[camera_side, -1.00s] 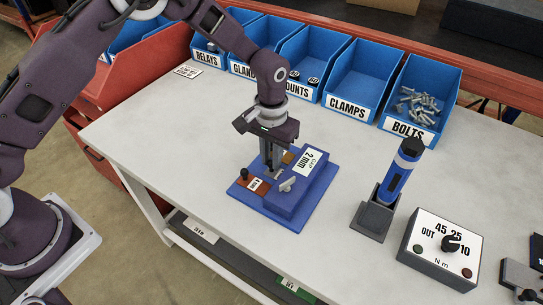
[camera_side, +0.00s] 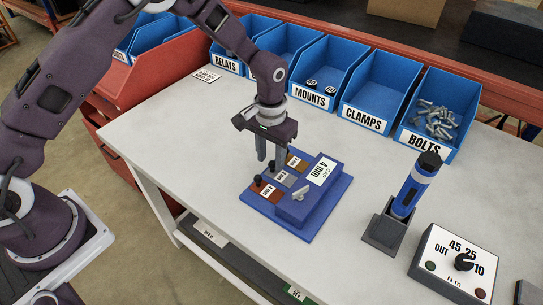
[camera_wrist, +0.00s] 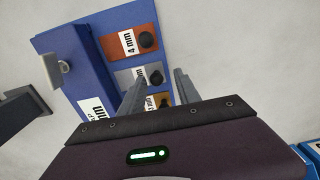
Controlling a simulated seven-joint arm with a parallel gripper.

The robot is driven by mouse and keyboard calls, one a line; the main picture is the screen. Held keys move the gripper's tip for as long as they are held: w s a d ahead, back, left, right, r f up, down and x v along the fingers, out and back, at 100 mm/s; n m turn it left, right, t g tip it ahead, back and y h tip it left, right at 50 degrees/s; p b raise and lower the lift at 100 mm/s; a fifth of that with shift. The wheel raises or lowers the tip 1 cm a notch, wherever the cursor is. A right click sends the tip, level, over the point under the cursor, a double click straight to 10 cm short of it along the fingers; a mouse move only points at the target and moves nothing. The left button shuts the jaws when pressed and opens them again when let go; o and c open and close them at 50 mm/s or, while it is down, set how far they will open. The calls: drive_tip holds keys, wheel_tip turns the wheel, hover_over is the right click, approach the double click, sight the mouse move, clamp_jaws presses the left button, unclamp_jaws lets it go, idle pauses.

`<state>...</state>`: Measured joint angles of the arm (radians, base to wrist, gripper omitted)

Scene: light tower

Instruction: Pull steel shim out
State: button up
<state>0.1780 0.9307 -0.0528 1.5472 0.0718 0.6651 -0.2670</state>
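A blue fixture (camera_side: 311,227) stands on the bench, with three shims side by side in its step. The grey steel shim (camera_wrist: 125,76) is the middle one, with a black knob (camera_wrist: 157,78) on its outer end. A copper shim (camera_side: 268,191) marked 4 mm lies on one side and a brass-coloured shim (camera_side: 296,161) on the other. My gripper (camera_side: 270,164) is open, fingers pointing down. In the wrist view its fingers (camera_wrist: 161,77) appear either side of the steel shim's knob. I cannot tell whether they touch it.
The fixture's raised block carries a GAP 4 mm label (camera_side: 321,171) and a grey lever (camera_side: 300,193). A blue-banded tool (camera_side: 416,185) stands in a holder to the right, beside a dial box (camera_side: 455,262). Blue bins (camera_side: 377,100) line the back. The bench left of the fixture is clear.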

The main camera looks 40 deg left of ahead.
drive_tip(key=shift+r, duration=0.1)
wheel_tip(320, 180, up, 7)
drive_tip(key=shift+f, duration=0.1)
drive_tip(key=shift+r, duration=0.3)
wheel_tip(320, 180, up, 8)
drive_tip(key=t, duration=0.1)
hover_over(271, 161)
drive_tip(key=s+a, duration=0.2)
drive_tip(key=s, duration=0.1)
drive_tip(key=s+a+r+t, duration=0.2)
drive_tip(key=s+a+r, duration=0.2)
drive_tip(key=s+r, duration=0.45)
drive_tip(key=s+a+r+t, duration=0.1)
drive_tip(key=s, duration=0.7)
drive_tip(key=s+a+r+t, duration=0.1)
drive_tip(key=s+a+r, duration=0.1)
drive_tip(key=s, duration=0.7)
drive_tip(key=shift+s+a+t, duration=0.2)
drive_tip(key=shift+s+t, duration=0.05)
drive_tip(key=shift+t, duration=0.05)
